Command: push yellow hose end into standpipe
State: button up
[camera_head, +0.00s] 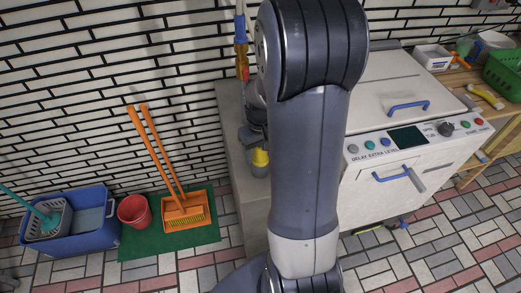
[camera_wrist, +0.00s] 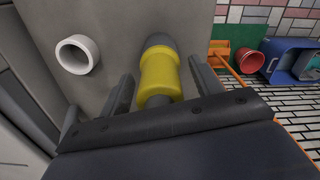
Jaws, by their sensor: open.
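The yellow hose end (camera_wrist: 160,72), with a grey end part, lies between the two fingers of my gripper (camera_wrist: 161,68) in the wrist view. The fingers are open, with a gap showing on each side of it. I cannot make out the standpipe in the head view, where my arm covers much of the middle.
A white machine (camera_head: 385,165) with blue handles stands right of my arm. A wooden table (camera_head: 462,82) with a green basket (camera_head: 503,75) is at the right. A blue tub (camera_head: 88,222), red bucket (camera_head: 134,211) and orange dustpan (camera_head: 187,211) stand at the lower left.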

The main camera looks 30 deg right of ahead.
notch_tip(320, 180, up, 11)
jog(key=shift+f, duration=0.1)
dwell(0.3)
dwell(0.4)
notch_tip(320, 180, down, 11)
jog(key=shift+r, duration=0.1)
jog(key=shift+r+p, duration=0.4)
jog(key=shift+r, duration=0.1)
